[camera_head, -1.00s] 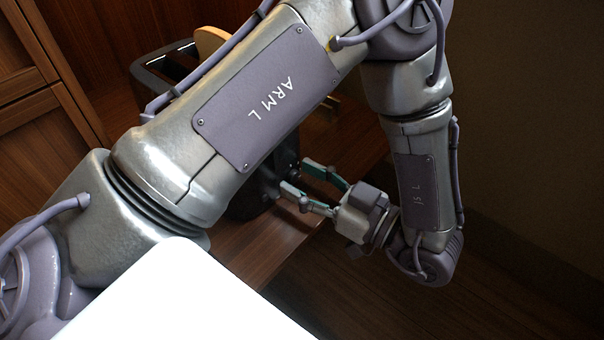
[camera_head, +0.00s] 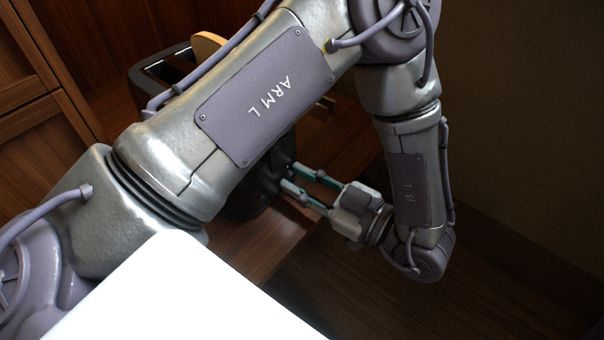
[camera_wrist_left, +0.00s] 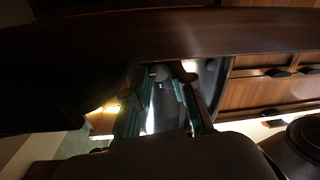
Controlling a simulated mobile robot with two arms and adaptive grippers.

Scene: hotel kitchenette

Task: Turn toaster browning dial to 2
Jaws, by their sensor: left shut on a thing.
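The dark toaster (camera_head: 250,195) stands on the wooden counter, with most of its middle hidden behind my left arm. Its slotted top (camera_head: 168,62) shows at the upper left. My left gripper (camera_head: 289,176) reaches in from the right, low on the toaster's near right end, with its fingertips against it. Its fingers are closed on a small part there, which fits the browning dial; the dial's marks cannot be read. In the left wrist view the two fingers (camera_wrist_left: 170,85) stand close together, and the scene is dark. My right gripper is not in view.
The wooden counter (camera_head: 265,240) ends at an edge just below the gripper, with dark floor beyond. Wooden cabinet panels (camera_head: 35,120) are at the left.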

